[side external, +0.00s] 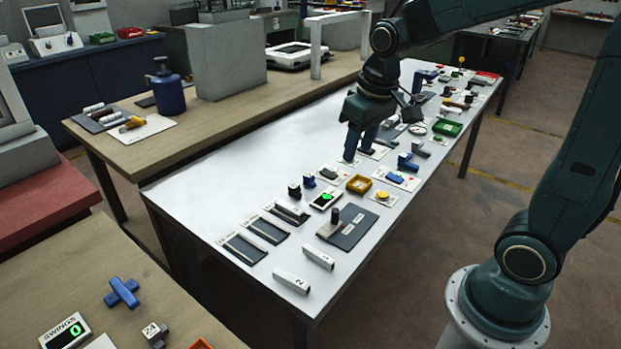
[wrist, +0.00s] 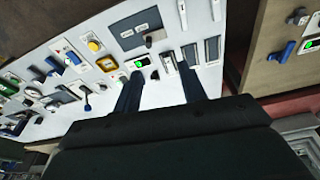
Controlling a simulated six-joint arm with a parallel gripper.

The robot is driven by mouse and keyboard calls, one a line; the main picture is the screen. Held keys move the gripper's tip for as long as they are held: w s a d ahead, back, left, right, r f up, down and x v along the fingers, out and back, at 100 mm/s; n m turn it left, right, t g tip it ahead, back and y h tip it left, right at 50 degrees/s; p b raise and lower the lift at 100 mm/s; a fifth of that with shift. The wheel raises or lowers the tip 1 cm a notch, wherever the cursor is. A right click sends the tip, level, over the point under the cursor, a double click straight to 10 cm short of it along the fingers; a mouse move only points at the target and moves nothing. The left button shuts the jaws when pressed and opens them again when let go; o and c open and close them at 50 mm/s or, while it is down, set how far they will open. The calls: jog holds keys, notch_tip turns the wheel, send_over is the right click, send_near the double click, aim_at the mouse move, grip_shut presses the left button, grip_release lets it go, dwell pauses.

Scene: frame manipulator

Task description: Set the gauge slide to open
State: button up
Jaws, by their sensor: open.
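Three slide tracks lie side by side near the white table's left end: a near one (side external: 243,248), a middle one (side external: 266,230) and a far one (side external: 290,213). They also show in the wrist view, the outermost being the right one (wrist: 212,48). Their labels are too small to read, so I cannot tell which is the gauge slide. A dark plate with an upright knob (side external: 335,215) sits beside them. My gripper (side external: 359,150) is open and empty above the table, farther back than the tracks. In the wrist view its fingers (wrist: 162,80) spread in front of the slides.
A green-lit display (side external: 326,198), a yellow-framed tray (side external: 359,184), a yellow button (side external: 383,196) and blue parts (side external: 404,180) crowd the table's middle. Two small white numbered blocks (side external: 318,257) lie by the front edge. The table's back left area is bare.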

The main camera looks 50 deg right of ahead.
aim_at(335, 212)
jog(key=w+d+f+g, duration=0.2)
jog(key=w+d+f, duration=0.3)
jog(key=w+f, duration=0.3)
notch_tip(335, 212, down, 3)
jog(key=shift+d+f+m, duration=0.15)
jog(key=shift+m, duration=0.25)
notch_tip(335, 212, down, 14)
jog(key=shift+r, duration=0.1)
dwell(0.4)
grip_shut()
